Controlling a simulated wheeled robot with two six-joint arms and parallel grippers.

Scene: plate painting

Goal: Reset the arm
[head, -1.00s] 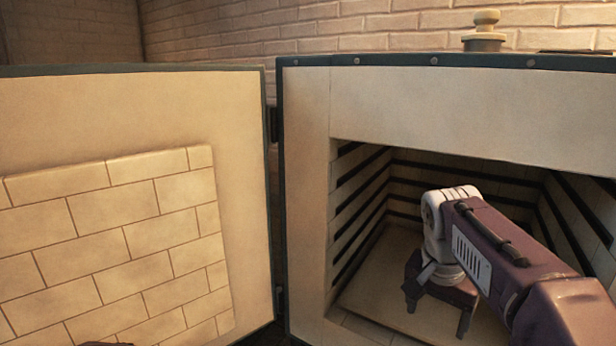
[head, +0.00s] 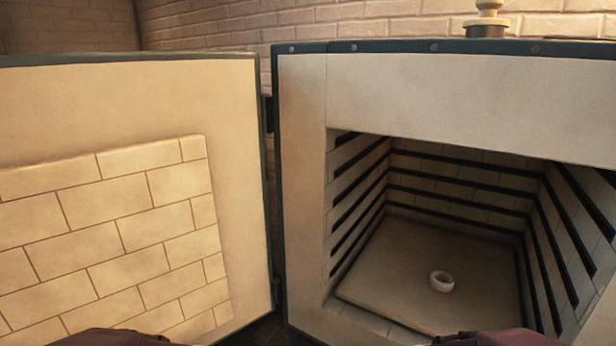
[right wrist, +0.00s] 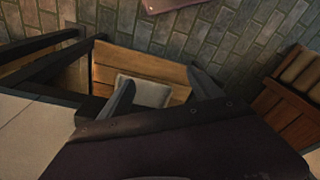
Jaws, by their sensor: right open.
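My right gripper (right wrist: 160,78) shows in the right wrist view with its two dark fingers spread apart and nothing between them. It is outside the kiln, above a stone-paved floor. In the head view only a dark maroon part of my right arm (head: 483,339) shows at the bottom edge. A similar part of my left arm (head: 115,338) shows at the bottom left; the left gripper is out of view. A small white ring-shaped piece (head: 441,281) sits on the floor slab of the open kiln (head: 455,105), with no gripper near it.
The brick-lined kiln door (head: 228,110) stands wide open at the left. A knob (head: 488,20) sits on the kiln top. The right wrist view shows dark bars (right wrist: 50,62), a wooden panel (right wrist: 125,65) with a pale block (right wrist: 145,92), and a wooden crate (right wrist: 275,120) at right.

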